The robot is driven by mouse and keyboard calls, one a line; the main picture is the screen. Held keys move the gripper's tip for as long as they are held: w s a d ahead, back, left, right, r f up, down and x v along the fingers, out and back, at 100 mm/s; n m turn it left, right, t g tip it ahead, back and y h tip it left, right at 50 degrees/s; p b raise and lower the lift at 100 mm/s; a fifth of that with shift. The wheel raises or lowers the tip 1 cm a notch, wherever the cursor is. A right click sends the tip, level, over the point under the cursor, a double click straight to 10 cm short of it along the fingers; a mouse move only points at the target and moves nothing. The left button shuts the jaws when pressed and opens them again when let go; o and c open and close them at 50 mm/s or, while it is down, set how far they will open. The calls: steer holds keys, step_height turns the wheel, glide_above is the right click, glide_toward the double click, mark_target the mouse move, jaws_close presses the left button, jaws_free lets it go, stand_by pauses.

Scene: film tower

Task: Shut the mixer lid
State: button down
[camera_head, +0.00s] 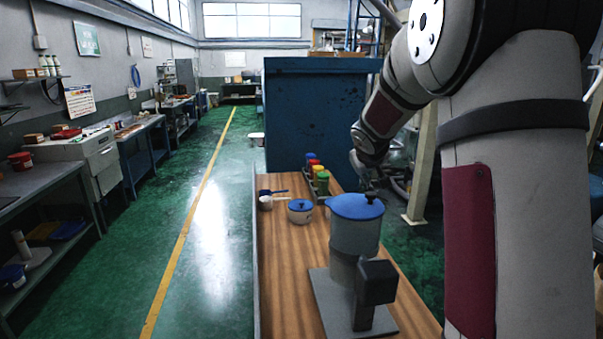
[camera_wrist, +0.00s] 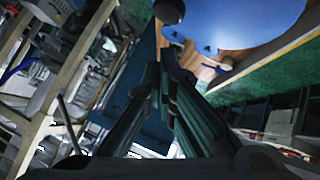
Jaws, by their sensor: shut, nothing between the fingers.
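The mixer stands on the wooden bench, with a pale grey bowl (camera_head: 354,238), a dark grey base plate and a dark motor block (camera_head: 376,282). Its blue lid (camera_head: 350,207) lies across the top of the bowl and looks nearly level, with a black knob on it. I cannot tell whether the rim is fully seated. In the wrist view the lid (camera_wrist: 245,22) fills the upper right, with a black knob (camera_wrist: 169,11) at its left edge. My gripper (camera_head: 367,184) is just behind the lid, near the knob. Its fingers (camera_wrist: 163,66) are shut and empty; contact with the lid is unclear.
On the wooden bench (camera_head: 290,265) stand a small blue-lidded pot (camera_head: 300,211), a white scoop (camera_head: 266,202) and a rack of coloured containers (camera_head: 318,176). A large blue cabinet (camera_head: 310,115) rises behind. The green floor to the left is clear.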

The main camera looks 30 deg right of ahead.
mark_target(374, 195)
steer(key=shift+s+d+f+b, duration=0.25)
steer(key=shift+d+f, duration=0.4)
steer(key=shift+f, duration=0.2)
steer(key=shift+s+d+f+b, duration=0.1)
steer(key=shift+d+f+b, duration=0.15)
steer(key=shift+d+f, duration=0.5)
steer(key=shift+a+f, duration=0.1)
steer(key=r, duration=0.1)
steer(key=r+p, duration=0.1)
steer(key=r, duration=0.1)
steer(key=r+p, duration=0.1)
steer(key=r, duration=0.1)
steer(key=shift+s+a, duration=0.1)
steer(key=shift+s, duration=0.25)
steer(key=s+d+v, duration=0.1)
steer(key=v, duration=0.7)
steer(key=shift+s+d+r+p, duration=0.15)
steer(key=shift+d+r+p, duration=0.1)
steer(key=shift+r+p, duration=0.15)
